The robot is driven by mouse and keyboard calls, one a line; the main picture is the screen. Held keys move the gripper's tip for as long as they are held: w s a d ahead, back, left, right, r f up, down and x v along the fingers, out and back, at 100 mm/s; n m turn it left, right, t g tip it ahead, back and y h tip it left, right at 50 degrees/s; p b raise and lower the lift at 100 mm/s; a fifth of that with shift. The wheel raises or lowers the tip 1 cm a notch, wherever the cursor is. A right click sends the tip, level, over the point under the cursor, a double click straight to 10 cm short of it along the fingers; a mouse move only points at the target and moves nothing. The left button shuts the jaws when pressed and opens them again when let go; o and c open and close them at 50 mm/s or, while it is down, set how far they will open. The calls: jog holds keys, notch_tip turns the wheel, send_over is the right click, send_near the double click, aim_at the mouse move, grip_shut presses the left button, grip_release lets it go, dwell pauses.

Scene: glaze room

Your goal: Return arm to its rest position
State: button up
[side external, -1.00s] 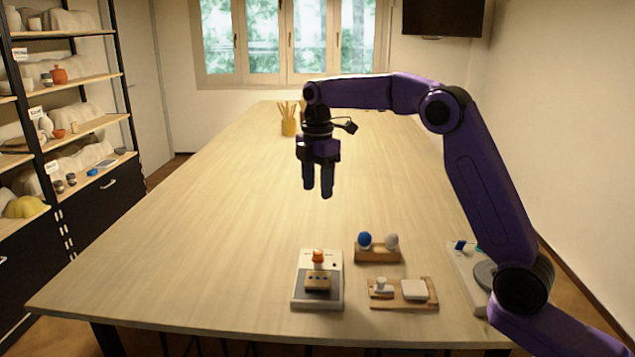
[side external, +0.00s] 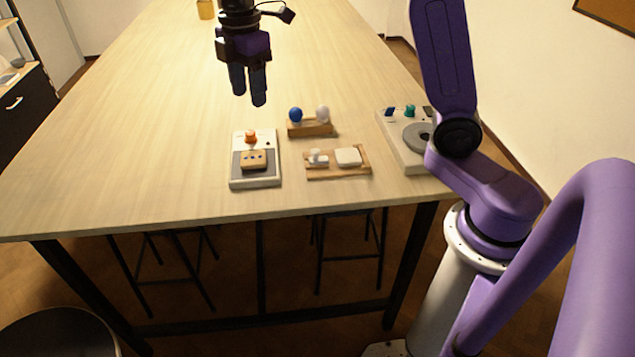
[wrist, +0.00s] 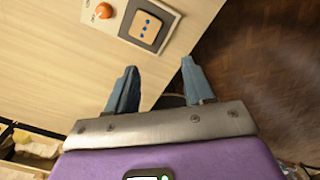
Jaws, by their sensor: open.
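My gripper (side external: 249,88) hangs above the wooden table (side external: 150,110), pointing down, with nothing between its fingers. In the wrist view its two blue-grey fingers (wrist: 157,88) stand well apart. Past them in that view lie the table top and the dark floor. My arm is bent, with its upper part beyond the top edge of the side view. The gripper is behind and above a white-and-grey device (side external: 240,182), which has an orange knob (side external: 251,136) and a tan block (side external: 253,160) with blue dots on it. The gripper touches none of these.
A wooden holder (side external: 308,130) bears a blue ball (side external: 295,115) and a whitish ball (side external: 322,114). In front is a wooden tray (side external: 331,171) with white pieces. A pale device with a grey disc (side external: 417,136) sits near my base.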

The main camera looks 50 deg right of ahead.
jog(key=s+d+f+m, duration=0.1)
jog(key=s+f, duration=0.1)
jog(key=s, duration=0.8)
jog(key=s+d+f+m, duration=0.1)
jog(key=s+d+f, duration=0.1)
jog(key=s, duration=0.8)
jog(key=s+d+f+m, duration=0.1)
jog(key=s+f+m, duration=0.1)
jog(key=s, duration=0.8)
jog(key=shift+s+d+f, duration=0.2)
jog(key=shift+s+f, duration=0.1)
jog(key=shift+f, duration=0.55)
